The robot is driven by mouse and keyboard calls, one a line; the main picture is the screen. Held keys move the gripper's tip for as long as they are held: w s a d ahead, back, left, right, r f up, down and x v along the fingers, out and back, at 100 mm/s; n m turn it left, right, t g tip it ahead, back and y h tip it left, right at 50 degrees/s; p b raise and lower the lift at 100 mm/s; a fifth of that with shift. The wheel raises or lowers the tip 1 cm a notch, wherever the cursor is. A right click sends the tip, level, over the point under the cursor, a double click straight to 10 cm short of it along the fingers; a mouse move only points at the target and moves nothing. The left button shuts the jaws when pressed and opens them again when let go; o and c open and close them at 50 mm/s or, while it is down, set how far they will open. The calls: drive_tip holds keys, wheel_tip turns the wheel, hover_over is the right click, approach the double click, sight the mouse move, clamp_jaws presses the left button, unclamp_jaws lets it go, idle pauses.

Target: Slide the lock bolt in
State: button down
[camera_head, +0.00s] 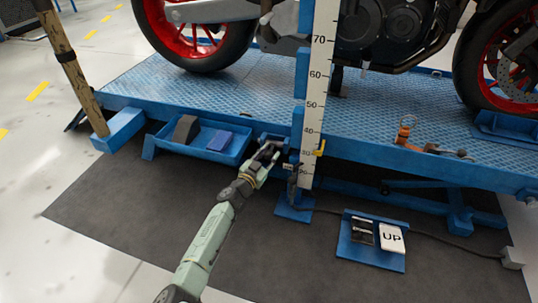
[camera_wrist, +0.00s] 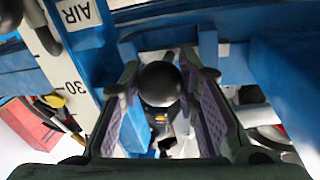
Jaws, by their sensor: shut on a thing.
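The lock bolt's round black knob (camera_wrist: 160,84) sits between the two fingers of my gripper (camera_wrist: 160,95) in the wrist view. My gripper is shut on it. In the head view my gripper (camera_head: 268,150) reaches the front edge of the blue lift, just left of the scale post. The knob is hidden there by the fingers. A blue bracket (camera_wrist: 208,48) stands right behind the knob in the wrist view. How far the bolt sits in its hole cannot be told.
The white scale post (camera_head: 316,90) rises close to the right of my gripper, with a yellow pointer (camera_head: 320,148). A blue tray (camera_head: 170,143) hangs to the left. A motorcycle stands on the blue lift platform (camera_head: 250,92). An "UP" pedal (camera_head: 391,239) lies on the dark mat (camera_head: 120,205).

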drive_tip(key=d+p, duration=0.1)
drive_tip(key=d, duration=0.1)
drive_tip(key=s+d+p, duration=0.1)
drive_tip(key=d, duration=0.1)
drive_tip(key=shift+s+r+p, duration=0.15)
drive_tip(key=shift+p, duration=0.2)
drive_tip(key=shift+s+d, duration=0.1)
drive_tip(key=shift+d, duration=0.25)
drive_tip(key=c, duration=1.2)
unclamp_jaws()
drive_tip(key=shift+d, duration=0.1)
drive_tip(key=shift+a, duration=0.2)
wheel_tip(320, 180, up, 10)
hover_over(286, 148)
drive_tip(key=d+v, duration=0.1)
drive_tip(key=v, duration=0.4)
drive_tip(key=shift+s, duration=0.1)
